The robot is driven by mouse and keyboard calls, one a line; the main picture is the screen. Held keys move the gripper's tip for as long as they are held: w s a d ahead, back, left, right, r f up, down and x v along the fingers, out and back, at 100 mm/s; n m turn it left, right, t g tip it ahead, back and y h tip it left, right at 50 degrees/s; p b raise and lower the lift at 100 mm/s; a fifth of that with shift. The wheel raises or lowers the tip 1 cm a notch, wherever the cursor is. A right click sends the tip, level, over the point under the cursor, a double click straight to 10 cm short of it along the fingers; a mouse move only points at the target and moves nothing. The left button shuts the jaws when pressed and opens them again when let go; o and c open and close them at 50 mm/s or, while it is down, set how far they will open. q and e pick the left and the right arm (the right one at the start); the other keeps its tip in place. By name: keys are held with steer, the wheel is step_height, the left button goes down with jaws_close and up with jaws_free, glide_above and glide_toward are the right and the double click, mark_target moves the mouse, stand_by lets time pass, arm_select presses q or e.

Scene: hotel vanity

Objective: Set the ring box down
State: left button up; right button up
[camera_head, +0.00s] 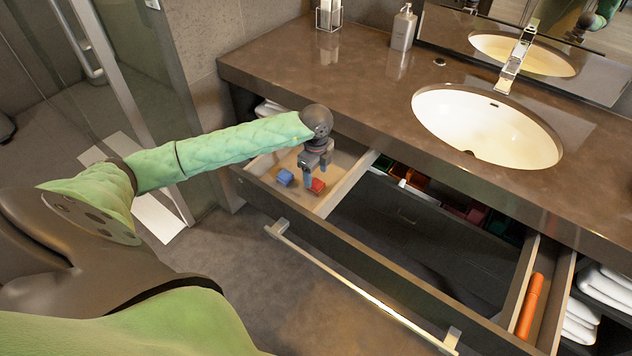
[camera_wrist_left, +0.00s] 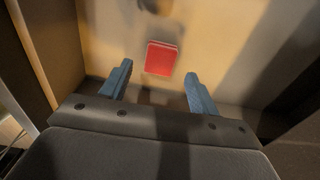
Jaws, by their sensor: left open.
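My left gripper (camera_head: 310,180) reaches down into that compartment, right by the red box. In the left wrist view my gripper (camera_wrist_left: 159,92) is open, its two fingers apart with nothing clamped between them. The red box (camera_wrist_left: 161,58) lies just beyond the fingertips, in the gap's line. The blue box is not clearly visible there. My right gripper is not in view.
The drawer's middle is a dark recess (camera_head: 420,235); an orange cylinder (camera_head: 530,305) lies in its right compartment. The counter (camera_head: 350,80) overhangs the drawer's back, with a sink (camera_head: 485,125) and a soap dispenser (camera_head: 403,28) on it. A long handle (camera_head: 350,285) runs along the drawer front.

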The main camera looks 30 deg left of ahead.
mark_target(316, 183)
arm_select(q)
step_height(316, 183, up, 8)
steer(key=b, duration=0.1)
steer(key=shift+f, duration=0.25)
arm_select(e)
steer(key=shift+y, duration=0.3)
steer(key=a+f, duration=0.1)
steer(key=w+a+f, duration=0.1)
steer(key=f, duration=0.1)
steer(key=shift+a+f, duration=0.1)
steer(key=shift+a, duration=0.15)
